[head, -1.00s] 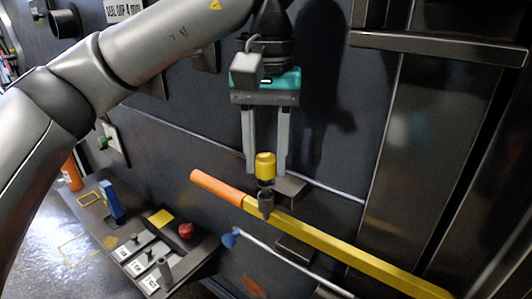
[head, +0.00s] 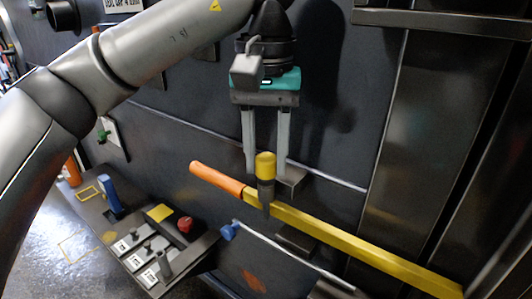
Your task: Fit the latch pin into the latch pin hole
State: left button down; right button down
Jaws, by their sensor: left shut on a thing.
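The latch pin (head: 265,167) has a yellow cap and a dark shaft, and stands upright. My left gripper (head: 265,157) points down from above, with one grey finger on each side of the yellow cap, and is shut on it. The dark shaft reaches down in front of the yellow bar (head: 340,244), near where the bar meets its orange handle (head: 216,179). The latch pin hole cannot be made out; the lower shaft overlaps the bar, and I cannot tell whether the pin is in a hole or only in front. My right gripper is out of view.
A dark bracket (head: 292,181) juts from the wall just behind the pin. At lower left, a control ledge carries a red button (head: 185,224), a yellow square (head: 159,213), several labelled switches and a blue lever (head: 111,196). A blue-tipped rod (head: 229,230) lies below the bar.

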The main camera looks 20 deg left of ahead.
pick_arm(q)
jog(key=shift+f, duration=0.3)
jog(key=shift+c, duration=2.1)
grip_release()
jog(key=shift+c, duration=0.2)
jog(key=shift+r, duration=0.1)
jog(key=shift+c, duration=0.2)
notch_tip(320, 180, up, 3)
jog(key=shift+f+p, duration=0.2)
jog(key=shift+p, duration=0.75)
notch_tip(320, 180, up, 5)
jog(key=p, duration=0.4)
jog(key=shift+f, duration=0.3)
